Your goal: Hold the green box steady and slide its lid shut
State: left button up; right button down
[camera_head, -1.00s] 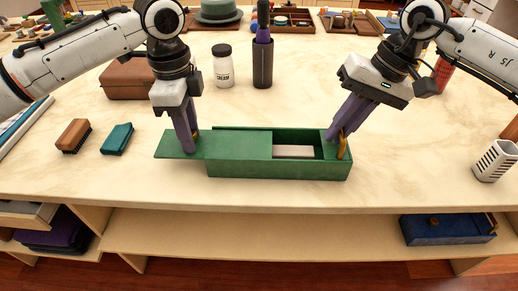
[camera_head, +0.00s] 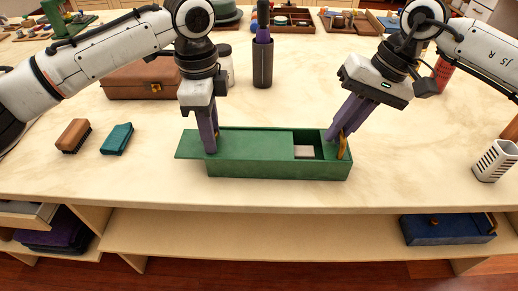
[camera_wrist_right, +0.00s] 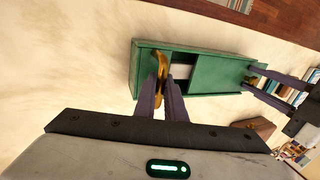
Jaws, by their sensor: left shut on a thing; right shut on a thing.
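The green box (camera_head: 275,169) lies lengthwise near the front edge of the table. Its green lid (camera_head: 250,142) covers most of the top and sticks out past the box's left end. An opening at the right end shows a pale thing (camera_head: 304,152) inside. My left gripper (camera_head: 211,148) is shut on the lid near its left end. My right gripper (camera_head: 335,138) is shut on the box's right end, by a brass-coloured part (camera_head: 342,145). The right wrist view shows the right gripper (camera_wrist_right: 162,90) at that end, with the green box (camera_wrist_right: 205,78) beyond it.
A brush (camera_head: 73,135) and a teal item (camera_head: 117,138) lie at the left. A brown case (camera_head: 140,82), a white jar (camera_head: 226,65) and a dark cup (camera_head: 262,68) stand behind. A white slotted holder (camera_head: 494,160) is at the right.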

aim_at(241, 144)
pick_arm(q)
jog(key=shift+w+d+f, duration=0.1)
jog(key=shift+d+f, duration=0.1)
jog(key=shift+d, duration=0.75)
jog(key=shift+d+f, duration=0.25)
jog(key=shift+d, duration=0.7)
jog(key=shift+w+d+f, duration=0.1)
jog(key=shift+d+f, duration=0.1)
jog(key=shift+d, duration=0.75)
jog(key=shift+c, duration=0.2)
pick_arm(e)
jog(key=shift+a+r, duration=0.1)
jog(key=shift+r, duration=0.05)
pick_arm(q)
jog(key=o, duration=0.7)
jog(key=shift+d, duration=0.1)
pick_arm(e)
jog(key=shift+w, duration=0.15)
pick_arm(q)
jog(key=shift+s, duration=0.1)
jog(key=shift+r, duration=0.85)
pick_arm(e)
jog(key=shift+w, duration=0.1)
pick_arm(q)
jog(key=shift+r, duration=2.85)
pick_arm(e)
jog(key=shift+f, duration=0.25)
